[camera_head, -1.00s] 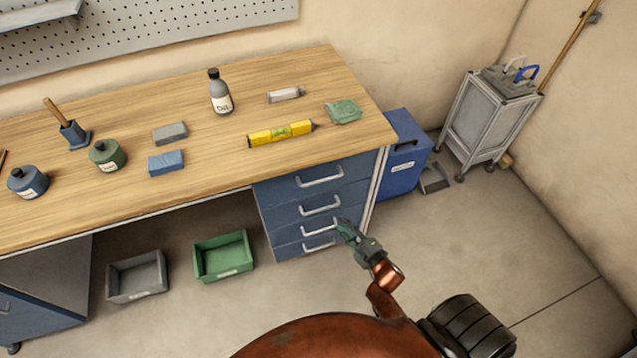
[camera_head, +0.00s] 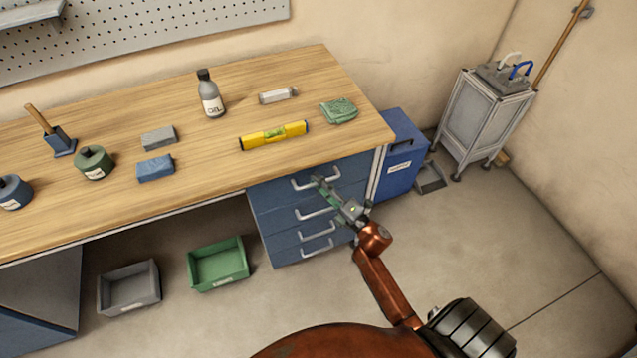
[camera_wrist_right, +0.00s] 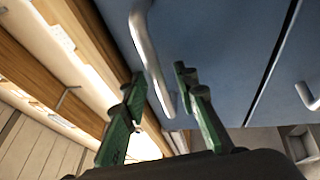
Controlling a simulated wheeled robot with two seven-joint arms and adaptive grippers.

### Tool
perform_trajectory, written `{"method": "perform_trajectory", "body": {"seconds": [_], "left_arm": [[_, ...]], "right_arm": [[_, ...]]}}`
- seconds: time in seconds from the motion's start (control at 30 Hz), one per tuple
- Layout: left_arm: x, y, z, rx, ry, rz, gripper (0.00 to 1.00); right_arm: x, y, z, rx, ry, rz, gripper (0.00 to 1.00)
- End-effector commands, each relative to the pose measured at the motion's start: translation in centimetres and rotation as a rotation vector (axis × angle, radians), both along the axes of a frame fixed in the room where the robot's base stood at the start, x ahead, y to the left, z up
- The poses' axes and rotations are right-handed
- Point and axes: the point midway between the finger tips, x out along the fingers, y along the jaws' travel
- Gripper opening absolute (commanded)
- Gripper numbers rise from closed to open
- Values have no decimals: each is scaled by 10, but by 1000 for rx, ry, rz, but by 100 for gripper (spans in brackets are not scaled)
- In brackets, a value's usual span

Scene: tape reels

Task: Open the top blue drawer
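The top blue drawer (camera_head: 350,170) is at the right end of the workbench and looks flush with the cabinet front. Its silver bar handle (camera_head: 300,185) is partly behind my right gripper (camera_head: 321,184). In the right wrist view the top drawer front (camera_wrist_right: 225,45) fills the upper middle, with its handle (camera_wrist_right: 147,45) running down between the two green fingers. My right gripper (camera_wrist_right: 160,88) is open, one finger on each side of the handle, with gaps visible. I cannot tell whether either finger touches the handle. My left gripper is not in view.
Lower drawers with handles (camera_head: 318,234) sit below. The wooden benchtop (camera_head: 220,150) overhangs close above, holding a yellow level (camera_head: 273,135), a bottle (camera_head: 211,95) and blocks. A blue bin (camera_head: 401,165) stands right of the drawers. The floor (camera_head: 490,235) to the right is clear.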

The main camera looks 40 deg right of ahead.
Motion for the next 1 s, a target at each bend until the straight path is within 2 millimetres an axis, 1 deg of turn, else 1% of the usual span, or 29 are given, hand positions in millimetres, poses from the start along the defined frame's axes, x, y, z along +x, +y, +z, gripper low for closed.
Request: {"method": "perform_trajectory", "body": {"seconds": [0.27,0.6,0.67,1.0], "left_arm": [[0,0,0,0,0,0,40],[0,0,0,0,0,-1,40],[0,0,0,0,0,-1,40],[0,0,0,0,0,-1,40]], "right_arm": [[1,0,0,1,1,0,27],[1,0,0,1,1,0,3],[1,0,0,1,1,0,0],[1,0,0,1,1,0,0]]}}
